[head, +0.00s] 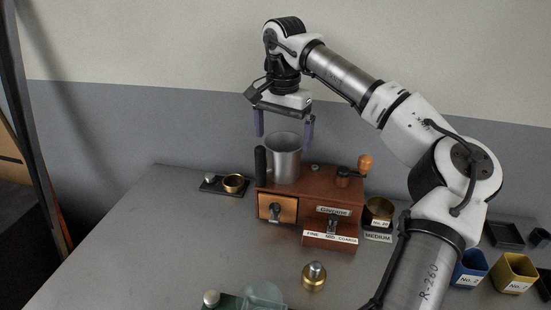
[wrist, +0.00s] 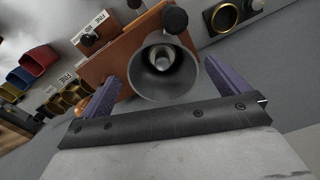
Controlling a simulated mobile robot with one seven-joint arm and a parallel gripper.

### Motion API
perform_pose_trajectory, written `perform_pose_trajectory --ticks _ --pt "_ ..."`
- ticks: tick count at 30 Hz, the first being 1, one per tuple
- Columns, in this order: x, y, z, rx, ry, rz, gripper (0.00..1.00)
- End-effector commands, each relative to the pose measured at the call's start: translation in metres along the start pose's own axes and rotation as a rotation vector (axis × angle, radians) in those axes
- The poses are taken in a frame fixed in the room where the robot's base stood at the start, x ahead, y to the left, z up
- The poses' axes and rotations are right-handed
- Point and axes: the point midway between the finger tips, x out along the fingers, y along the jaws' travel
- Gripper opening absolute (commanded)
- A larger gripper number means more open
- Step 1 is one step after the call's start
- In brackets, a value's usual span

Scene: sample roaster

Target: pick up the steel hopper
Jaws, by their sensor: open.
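The steel hopper (head: 284,160) is a grey metal cup standing upright on top of the brown wooden grinder box (head: 310,203), toward its left end. In the wrist view I look down into the open mouth of the steel hopper (wrist: 163,73). My gripper (head: 284,140) points down just above the hopper, with its purple fingers apart on either side of the rim. In the wrist view my gripper (wrist: 162,80) is open, and the hopper lies between and beyond the fingertips. I cannot tell whether either finger touches it.
A black upright knob (head: 260,165) stands close to the hopper's left. A crank with a wooden knob (head: 365,163) is at the box's right end. A black tray with a brass ring (head: 234,183) lies left. Blue (head: 469,268) and yellow (head: 514,273) cups stand right. The left table is clear.

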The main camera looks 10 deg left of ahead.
Motion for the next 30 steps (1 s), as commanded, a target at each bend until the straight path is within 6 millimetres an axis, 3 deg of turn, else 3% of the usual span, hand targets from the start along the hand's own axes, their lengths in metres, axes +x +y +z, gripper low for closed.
perform_pose_trajectory --ticks 4,14,21,28,30 --pt "0.023 0.0 0.0 0.0 -0.001 0.0 1.0" --pt "0.045 0.0 -0.001 0.0 -0.001 -0.001 1.0" --pt "0.08 -0.001 -0.002 0.0 -0.001 0.0 1.0" --pt "0.084 -0.001 -0.002 0.0 0.0 -0.002 1.0" --pt "0.084 -0.001 -0.002 0.0 0.001 -0.002 0.92"
